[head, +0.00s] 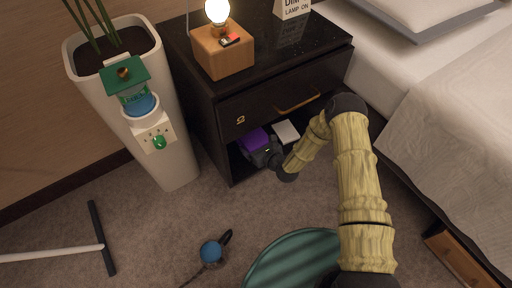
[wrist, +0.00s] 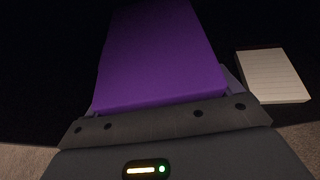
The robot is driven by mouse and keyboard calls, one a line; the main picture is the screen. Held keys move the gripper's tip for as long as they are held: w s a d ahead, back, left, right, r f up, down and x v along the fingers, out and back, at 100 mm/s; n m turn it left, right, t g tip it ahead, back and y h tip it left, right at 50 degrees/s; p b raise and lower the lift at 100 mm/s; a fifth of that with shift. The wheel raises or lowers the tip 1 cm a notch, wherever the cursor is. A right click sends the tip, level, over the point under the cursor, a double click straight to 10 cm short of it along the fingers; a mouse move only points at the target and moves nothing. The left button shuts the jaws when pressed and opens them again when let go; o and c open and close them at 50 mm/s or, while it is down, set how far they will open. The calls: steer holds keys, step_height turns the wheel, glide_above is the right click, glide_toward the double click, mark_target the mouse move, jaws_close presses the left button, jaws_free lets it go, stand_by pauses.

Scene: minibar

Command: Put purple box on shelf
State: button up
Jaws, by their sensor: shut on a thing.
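The purple box (head: 255,139) is inside the open lower shelf (head: 233,163) of the black nightstand, in the head view. It fills the upper middle of the wrist view (wrist: 160,55). My gripper (head: 268,153) reaches into the shelf opening from the front and is shut on the purple box. The fingertips are mostly hidden by the box. The dark interior hides whether the box touches the shelf floor.
A white notepad (head: 286,132) lies on the shelf right of the box; it also shows in the wrist view (wrist: 272,75). The drawer (head: 270,103) is above the opening. A tall white planter (head: 165,168) stands left, the bed (head: 450,120) right.

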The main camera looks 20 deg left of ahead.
steer(key=shift+f+b, duration=1)
steer(key=shift+f, duration=1)
steer(key=shift+f+b, duration=1.4)
steer(key=shift+f, duration=0.5)
steer(key=shift+f, duration=0.1)
steer(key=o, duration=0.9)
